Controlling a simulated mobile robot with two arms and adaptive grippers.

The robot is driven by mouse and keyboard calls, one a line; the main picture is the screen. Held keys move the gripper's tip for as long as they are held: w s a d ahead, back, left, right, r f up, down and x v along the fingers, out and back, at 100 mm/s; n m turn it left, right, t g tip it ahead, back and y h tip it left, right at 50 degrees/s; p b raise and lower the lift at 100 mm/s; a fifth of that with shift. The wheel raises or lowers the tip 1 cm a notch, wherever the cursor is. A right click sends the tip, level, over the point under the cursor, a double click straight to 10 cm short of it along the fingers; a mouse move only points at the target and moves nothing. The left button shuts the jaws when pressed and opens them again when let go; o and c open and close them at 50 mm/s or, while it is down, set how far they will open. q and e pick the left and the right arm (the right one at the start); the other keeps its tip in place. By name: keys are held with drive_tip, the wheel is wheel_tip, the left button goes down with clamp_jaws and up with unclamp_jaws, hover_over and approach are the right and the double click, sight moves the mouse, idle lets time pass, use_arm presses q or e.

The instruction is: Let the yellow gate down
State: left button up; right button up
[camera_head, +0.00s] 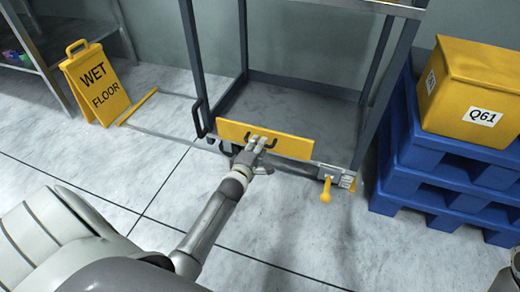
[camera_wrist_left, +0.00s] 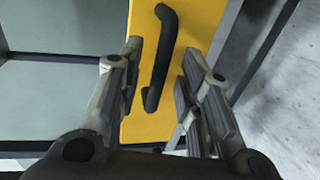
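The yellow gate (camera_head: 232,130) is a long flat panel across the low front of a grey metal frame cart (camera_head: 192,60). It also shows in the left wrist view (camera_wrist_left: 142,20). A black handle (camera_wrist_left: 160,60) is fixed to its face. My left gripper (camera_head: 262,143) is at the middle of the gate and partly covers the handle. In the left wrist view, the gripper (camera_wrist_left: 158,90) is open, with its fingers apart on either side of the handle. I cannot tell whether either finger touches it.
A yellow lever (camera_head: 326,190) sticks out at the cart's lower right corner. Blue pallets (camera_head: 405,180) carrying a yellow box (camera_head: 470,90) stand close on the right. A yellow wet floor sign (camera_head: 95,82) stands at the left. The floor in front is clear.

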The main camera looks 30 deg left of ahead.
use_arm(q)
drive_tip(key=shift+b+x, duration=0.35)
drive_tip(key=shift+x, duration=0.7)
drive_tip(key=shift+c, duration=0.3)
clamp_jaws()
